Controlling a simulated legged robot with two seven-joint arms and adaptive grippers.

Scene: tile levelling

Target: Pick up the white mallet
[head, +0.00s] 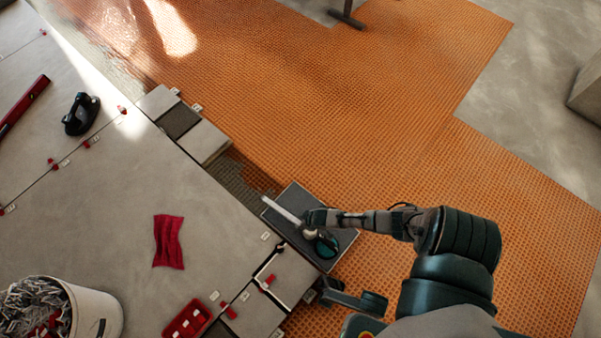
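The white mallet lies on a dark grey rectangular tray or mat (344,238), its pale handle (283,211) pointing to the upper left. A pale rounded part shows at the handle's lower right end, partly hidden by my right gripper (315,228). That gripper comes in from the right and is right over this end of the mallet. Its dark fingers are small and overlap the mallet, so I cannot tell whether they are closed on it.
Orange membrane (330,100) covers the floor behind and to the right. Large grey tiles lie left, with a red cloth (168,241), a black tool (81,114), a red level (24,104), a white bucket (92,308) of clips and a red box (188,321).

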